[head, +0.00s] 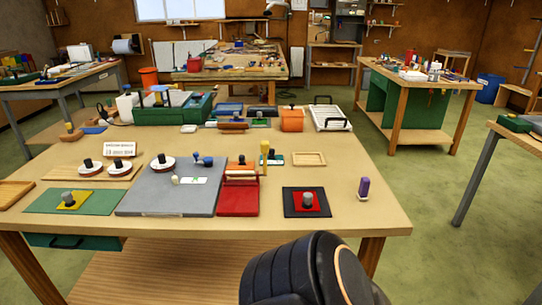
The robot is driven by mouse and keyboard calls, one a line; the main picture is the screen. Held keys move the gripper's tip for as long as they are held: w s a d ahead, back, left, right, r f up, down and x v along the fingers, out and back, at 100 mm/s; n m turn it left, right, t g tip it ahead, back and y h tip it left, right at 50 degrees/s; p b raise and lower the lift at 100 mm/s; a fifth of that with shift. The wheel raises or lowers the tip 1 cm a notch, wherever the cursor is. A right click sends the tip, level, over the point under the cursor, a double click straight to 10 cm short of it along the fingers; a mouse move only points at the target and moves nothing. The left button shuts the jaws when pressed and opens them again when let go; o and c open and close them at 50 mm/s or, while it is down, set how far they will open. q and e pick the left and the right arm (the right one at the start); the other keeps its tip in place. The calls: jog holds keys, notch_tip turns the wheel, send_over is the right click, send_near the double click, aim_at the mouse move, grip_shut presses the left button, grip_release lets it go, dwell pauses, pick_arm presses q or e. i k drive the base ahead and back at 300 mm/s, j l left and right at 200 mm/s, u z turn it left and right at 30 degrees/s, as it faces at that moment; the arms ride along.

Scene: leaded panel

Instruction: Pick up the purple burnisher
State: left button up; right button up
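The purple burnisher (363,187) stands upright near the right front edge of the wooden worktable (355,223). It is a small purple piece with a paler bottom, and nothing touches it. Clear tabletop lies around it. Neither of my grippers is in view. A black, rounded part of my own body fills the bottom centre, in front of the table edge.
Left of the burnisher lies a dark square mat with a red centre and a grey knob (307,200). A red block (238,197) and a grey board (150,195) lie farther left. A shallow wooden tray (309,159) sits behind. The table's right side is mostly clear.

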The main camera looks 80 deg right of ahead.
aim_at(362, 194)
jog(key=z, duration=3.3)
